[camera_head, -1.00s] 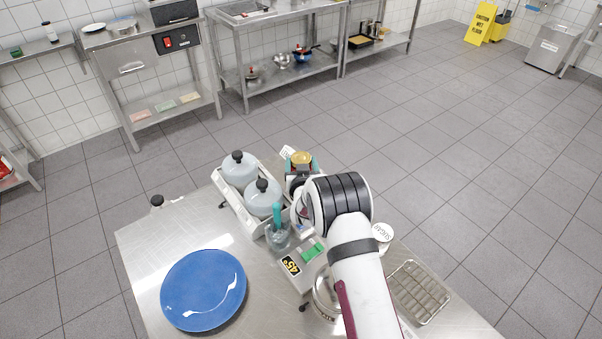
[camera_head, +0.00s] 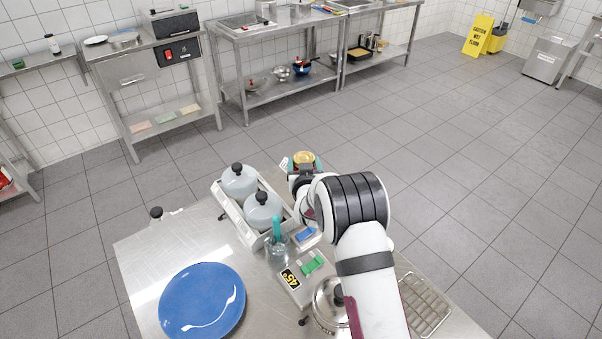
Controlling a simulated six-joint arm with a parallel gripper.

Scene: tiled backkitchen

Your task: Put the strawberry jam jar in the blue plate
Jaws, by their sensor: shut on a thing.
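The blue plate (camera_head: 203,302) lies empty on the front left of the steel table (camera_head: 150,255). My gripper (camera_head: 304,168) is at the far edge of the table, right of the two lidded pots. It is shut on a jar with a gold lid (camera_head: 304,158), which looks upright. Its label and lower part are hidden by the gripper, so I cannot read what it is or tell its height above the table. My arm covers part of the table's right side.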

